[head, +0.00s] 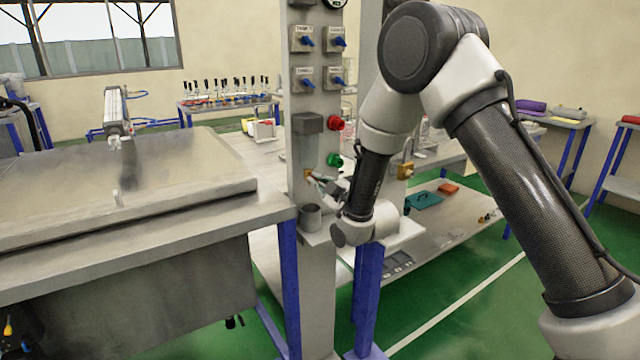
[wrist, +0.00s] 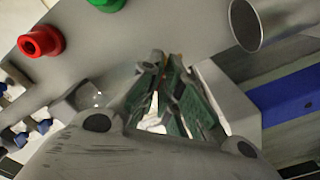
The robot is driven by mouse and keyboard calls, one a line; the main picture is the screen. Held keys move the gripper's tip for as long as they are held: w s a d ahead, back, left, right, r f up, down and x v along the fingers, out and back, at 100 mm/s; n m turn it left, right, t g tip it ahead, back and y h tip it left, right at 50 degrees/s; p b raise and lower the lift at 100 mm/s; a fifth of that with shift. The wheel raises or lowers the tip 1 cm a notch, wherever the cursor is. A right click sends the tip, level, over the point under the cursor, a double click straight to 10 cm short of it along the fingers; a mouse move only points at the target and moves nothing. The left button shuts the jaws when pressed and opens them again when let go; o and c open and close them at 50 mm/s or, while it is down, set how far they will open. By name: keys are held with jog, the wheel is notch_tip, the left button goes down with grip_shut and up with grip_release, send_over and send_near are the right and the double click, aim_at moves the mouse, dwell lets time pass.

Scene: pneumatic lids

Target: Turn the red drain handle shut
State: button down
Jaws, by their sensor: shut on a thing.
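My gripper (head: 318,181) is at the front of the grey column (head: 318,262), at a small brass fitting (head: 308,174) below a grey box-shaped unit (head: 307,123). In the wrist view the green-padded fingers (wrist: 163,68) are close together, with a small orange-brown bit (wrist: 178,59) showing at their tips. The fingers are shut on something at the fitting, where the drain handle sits. The red handle itself is hidden by the fingers, so its angle cannot be told. A grey cup (head: 310,216) stands below the fitting; it also shows in the wrist view (wrist: 275,20).
A red button (head: 335,122) and a green button (head: 334,160) sit close above my gripper. Blue-knobbed switches (head: 306,42) are higher on the column. A metal bench with a lid (head: 120,185) stands left; a brass padlock (head: 405,170) hangs right of my wrist.

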dwell(0.4)
jog(key=c, duration=1.6)
grip_release()
jog(key=shift+c, duration=0.2)
jog(key=v, duration=1.2)
